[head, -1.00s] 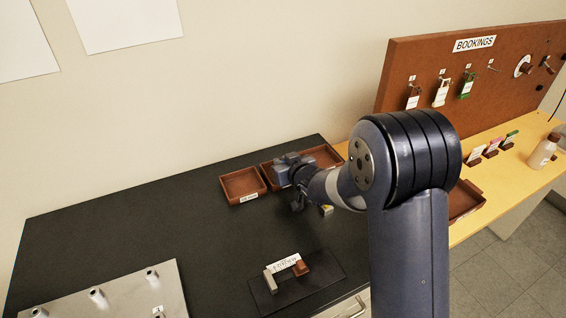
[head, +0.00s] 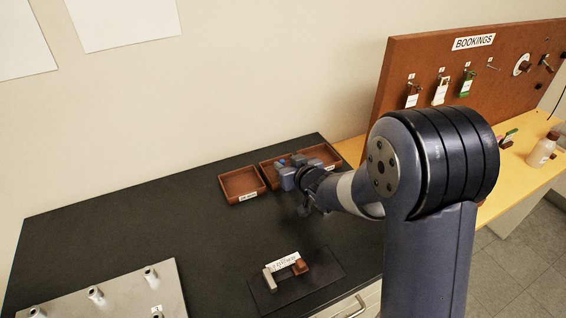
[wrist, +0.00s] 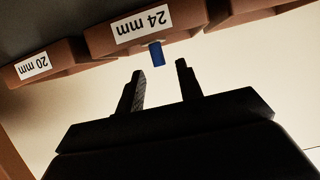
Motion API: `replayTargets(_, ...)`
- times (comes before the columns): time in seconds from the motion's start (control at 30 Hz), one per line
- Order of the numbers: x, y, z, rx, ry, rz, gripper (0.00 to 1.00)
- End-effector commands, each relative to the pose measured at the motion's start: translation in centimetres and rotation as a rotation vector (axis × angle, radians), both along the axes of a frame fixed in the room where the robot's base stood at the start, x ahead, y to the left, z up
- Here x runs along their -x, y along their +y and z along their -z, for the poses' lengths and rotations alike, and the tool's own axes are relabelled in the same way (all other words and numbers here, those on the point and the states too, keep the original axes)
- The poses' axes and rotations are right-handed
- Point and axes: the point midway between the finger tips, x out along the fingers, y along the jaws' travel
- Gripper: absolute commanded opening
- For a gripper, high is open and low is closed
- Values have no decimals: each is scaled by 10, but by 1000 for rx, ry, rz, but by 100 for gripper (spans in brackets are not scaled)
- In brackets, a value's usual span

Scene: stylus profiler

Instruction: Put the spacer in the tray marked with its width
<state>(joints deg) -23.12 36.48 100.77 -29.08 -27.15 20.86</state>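The spacer appears to be a small blue piece (wrist: 156,54) at the rim of the tray marked 24 mm (wrist: 100,38) in the wrist view, which shows the labels upside down. I cannot tell whether it rests inside. My gripper (wrist: 160,67) has its two dark fingers apart, with clear gaps between them and the blue piece. In the head view my gripper (head: 287,174) is over the middle tray (head: 268,173), largely hiding it, and a bit of blue shows there. The tray marked 20 mm (wrist: 45,66) is beside it in the wrist view. A third tray (wrist: 240,10) has no readable label.
The left tray (head: 241,183) stands on the black bench. A dark mat (head: 318,278) with a small metal and brown device lies nearer. A grey plate with pegs (head: 125,298) is front left. The bookings board (head: 420,65) and a bottle (head: 541,151) are right.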

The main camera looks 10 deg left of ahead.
Motion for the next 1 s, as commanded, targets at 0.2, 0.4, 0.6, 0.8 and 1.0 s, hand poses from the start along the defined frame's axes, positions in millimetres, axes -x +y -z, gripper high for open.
replayTargets(0.2,29,-23,-16,-1,-2,2,35)
replayTargets(0.4,50,-38,-26,-2,0,2,35)
replayTargets(0.6,59,-44,-31,0,0,0,35)
replayTargets(0.8,60,-45,-31,-1,1,0,35)
replayTargets(1.0,59,-44,-30,-1,1,0,35)
